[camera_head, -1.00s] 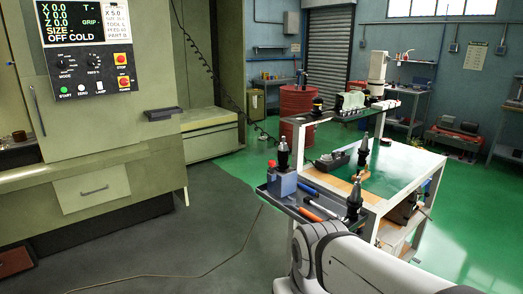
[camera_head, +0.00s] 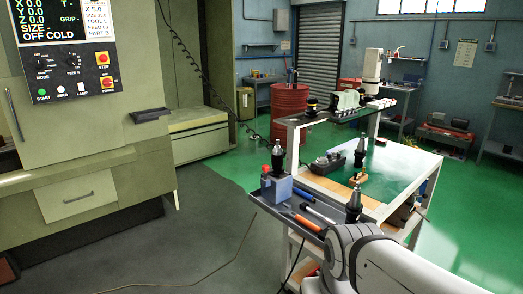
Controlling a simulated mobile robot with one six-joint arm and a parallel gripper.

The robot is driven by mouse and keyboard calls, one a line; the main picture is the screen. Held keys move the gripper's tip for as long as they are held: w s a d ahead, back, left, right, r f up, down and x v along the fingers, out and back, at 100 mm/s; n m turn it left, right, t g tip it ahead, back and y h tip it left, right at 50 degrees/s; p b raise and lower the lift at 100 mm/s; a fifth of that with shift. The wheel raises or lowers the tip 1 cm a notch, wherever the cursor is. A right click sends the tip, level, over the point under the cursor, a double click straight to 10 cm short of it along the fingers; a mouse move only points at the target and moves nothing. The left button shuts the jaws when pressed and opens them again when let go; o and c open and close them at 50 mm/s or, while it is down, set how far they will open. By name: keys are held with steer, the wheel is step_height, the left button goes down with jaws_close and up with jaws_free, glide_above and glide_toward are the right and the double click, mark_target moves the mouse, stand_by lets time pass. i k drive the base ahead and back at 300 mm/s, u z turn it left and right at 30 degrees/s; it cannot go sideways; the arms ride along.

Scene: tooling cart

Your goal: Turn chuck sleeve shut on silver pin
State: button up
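A small dark tool holder (camera_head: 277,160) with a pale, silvery tip stands upright in a blue-grey block (camera_head: 278,189) on the near left corner of the cart's tray. It looks like the chuck, but its sleeve and the silver pin are too small to tell apart. A red knob (camera_head: 266,168) sits at the block's left. My gripper is not in view. Only white links of my arm show at the lower right, in front of the cart.
A raised shelf (camera_head: 298,120) runs behind. The machine (camera_head: 75,190) stands left; floor between is open.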

mark_target(277, 157)
steer(key=u, duration=0.05)
steer(key=i, duration=1.35)
steer(key=z, duration=0.05)
